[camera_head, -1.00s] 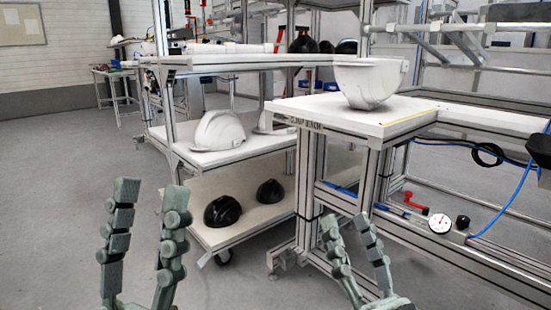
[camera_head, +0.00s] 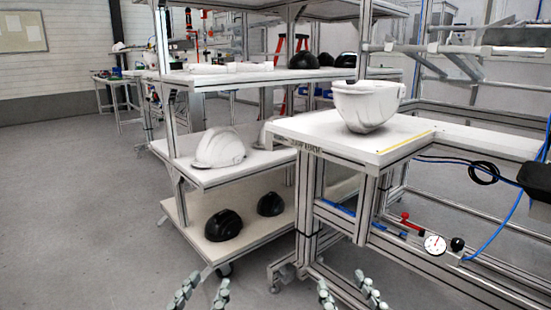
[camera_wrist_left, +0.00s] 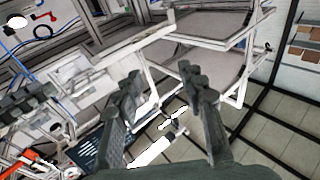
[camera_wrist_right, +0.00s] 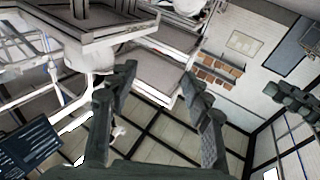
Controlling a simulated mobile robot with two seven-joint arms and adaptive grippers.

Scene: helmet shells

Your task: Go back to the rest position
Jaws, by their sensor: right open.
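My left gripper (camera_head: 203,292) shows only its finger ends at the bottom edge of the head view. Its fingers are spread apart with nothing between them, as the left wrist view (camera_wrist_left: 165,110) also shows. My right gripper (camera_head: 347,292) is at the bottom edge too, to the right of the left one. A white helmet shell (camera_head: 366,105) sits upside down on the workbench.
A shelf cart (camera_head: 258,232) holds white helmet shells (camera_head: 219,149) on its middle shelf and black shells (camera_head: 222,225) on its lowest shelf. A gauge (camera_head: 435,243) and blue cable are on the bench frame at right. The floor (camera_head: 90,220) at left is free.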

